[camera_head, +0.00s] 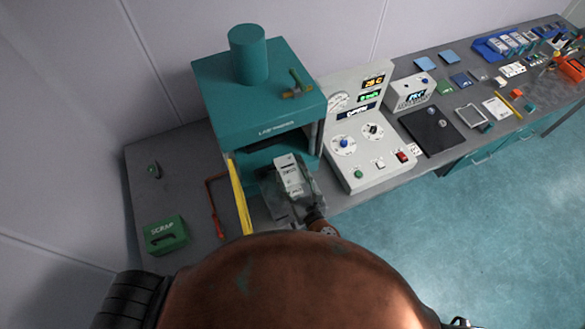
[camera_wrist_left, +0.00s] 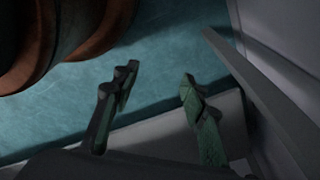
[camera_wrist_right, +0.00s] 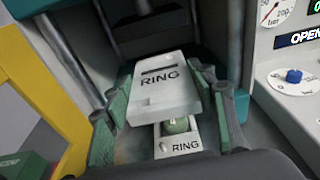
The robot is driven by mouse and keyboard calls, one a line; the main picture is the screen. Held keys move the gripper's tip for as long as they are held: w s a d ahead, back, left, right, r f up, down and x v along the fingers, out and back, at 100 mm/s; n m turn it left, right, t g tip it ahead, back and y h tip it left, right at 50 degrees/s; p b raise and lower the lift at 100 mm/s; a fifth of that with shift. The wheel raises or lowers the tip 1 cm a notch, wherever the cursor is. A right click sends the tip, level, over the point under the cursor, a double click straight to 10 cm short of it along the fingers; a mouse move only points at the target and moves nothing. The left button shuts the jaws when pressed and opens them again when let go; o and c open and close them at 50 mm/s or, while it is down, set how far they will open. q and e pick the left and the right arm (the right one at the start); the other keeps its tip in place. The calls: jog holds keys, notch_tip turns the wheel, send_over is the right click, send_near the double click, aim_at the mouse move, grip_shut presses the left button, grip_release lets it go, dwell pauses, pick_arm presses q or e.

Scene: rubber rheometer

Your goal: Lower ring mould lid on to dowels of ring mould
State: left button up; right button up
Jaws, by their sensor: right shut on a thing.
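The ring mould lid (camera_wrist_right: 160,88) is a pale grey block marked RING with a dark slot. It sits between the fingers of my right gripper (camera_wrist_right: 168,98), which is shut on it. The ring mould (camera_wrist_right: 181,148), also marked RING, shows below and nearer the bottom of the right wrist view, with a greenish piece (camera_wrist_right: 178,125) on it. The lid looks raised above the mould and covers its far part; the dowels are hard to make out. In the head view the lid (camera_head: 288,172) is at the press opening. My left gripper (camera_wrist_left: 155,90) is open and empty over the floor.
The teal press (camera_head: 262,95) stands around the lid, with posts at both sides. A yellow bar (camera_head: 240,195) is to the left and the control panel (camera_head: 365,130) to the right. A green scrap box (camera_head: 165,234) stands at the left of the bench.

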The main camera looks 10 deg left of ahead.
jog(key=shift+s+r, duration=0.15)
jog(key=shift+d, duration=0.1)
jog(key=shift+f+b, duration=0.3)
jog(key=shift+f, duration=0.35)
jog(key=shift+f+b, duration=0.3)
jog(key=shift+f, duration=0.05)
jog(key=shift+f+b, duration=0.5)
jog(key=shift+f, duration=0.15)
jog(key=shift+f+b, duration=0.6)
jog(key=shift+f, duration=0.2)
pick_arm(q)
jog(key=s+f, duration=0.2)
jog(key=f, duration=0.1)
jog(key=shift+s+f, duration=0.3)
jog(key=shift+s, duration=0.1)
jog(key=shift+w, duration=0.35)
pick_arm(e)
jog(key=shift+f, duration=0.1)
